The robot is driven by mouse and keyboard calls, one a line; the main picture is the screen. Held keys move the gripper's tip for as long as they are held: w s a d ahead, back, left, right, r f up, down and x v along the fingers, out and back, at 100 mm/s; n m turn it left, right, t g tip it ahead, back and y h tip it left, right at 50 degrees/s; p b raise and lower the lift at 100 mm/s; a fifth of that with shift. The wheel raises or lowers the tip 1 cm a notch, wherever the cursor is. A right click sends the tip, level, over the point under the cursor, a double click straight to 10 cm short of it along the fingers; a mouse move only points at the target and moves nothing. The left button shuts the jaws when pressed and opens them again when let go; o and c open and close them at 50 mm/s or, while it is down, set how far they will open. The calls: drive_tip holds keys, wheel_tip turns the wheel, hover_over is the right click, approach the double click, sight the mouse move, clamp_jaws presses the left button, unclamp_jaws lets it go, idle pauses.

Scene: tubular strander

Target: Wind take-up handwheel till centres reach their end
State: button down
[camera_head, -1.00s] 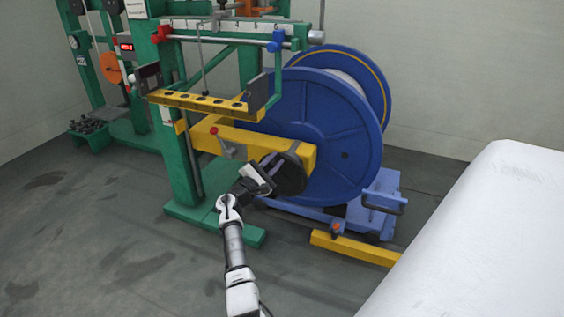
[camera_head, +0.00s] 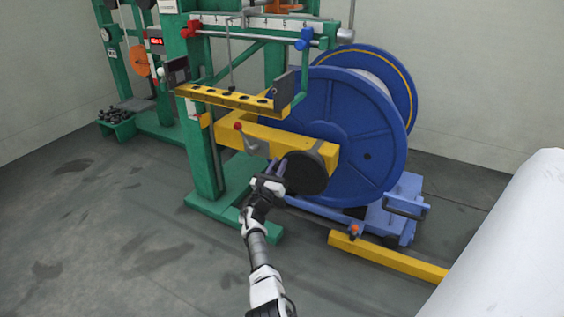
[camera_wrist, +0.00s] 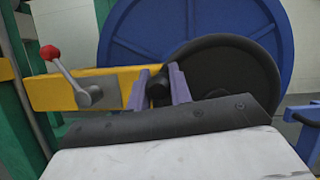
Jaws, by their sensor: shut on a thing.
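The take-up handwheel (camera_head: 308,172) is a black disc on the near side of the yellow beam (camera_head: 262,138). It also shows in the wrist view (camera_wrist: 222,72). My gripper (camera_head: 279,165) is at the wheel's left side. In the wrist view its two purple fingers (camera_wrist: 168,86) are shut on a small black knob (camera_wrist: 158,92) at the wheel's left edge. Behind is a large blue reel (camera_head: 345,130). The centres themselves are hidden behind the beam and reel.
A red-knobbed lever (camera_head: 245,138) stands on the beam left of the wheel. A blue trolley (camera_head: 400,212) and yellow floor rail (camera_head: 385,257) lie to the right.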

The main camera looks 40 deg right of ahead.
drive_tip(key=shift+w+f+n+t+y+p, duration=0.15)
drive_tip(key=shift+f+n+t+y+p, duration=0.4)
drive_tip(key=shift+n, duration=1)
drive_tip(key=shift+w+f+n+t+y+p, duration=0.2)
drive_tip(key=shift+f+n+t+y, duration=0.3)
drive_tip(key=shift+f+n, duration=0.7)
drive_tip(key=shift+w+f+n+t+y+p, duration=0.1)
drive_tip(key=shift+f+n+t+y+p, duration=0.4)
drive_tip(key=shift+n, duration=1.35)
drive_tip(key=c, duration=1.3)
unclamp_jaws()
drive_tip(key=shift+f, duration=0.1)
drive_tip(key=shift+o, duration=0.2)
drive_tip(key=shift+a+f, duration=0.1)
drive_tip(key=shift+a, duration=0.15)
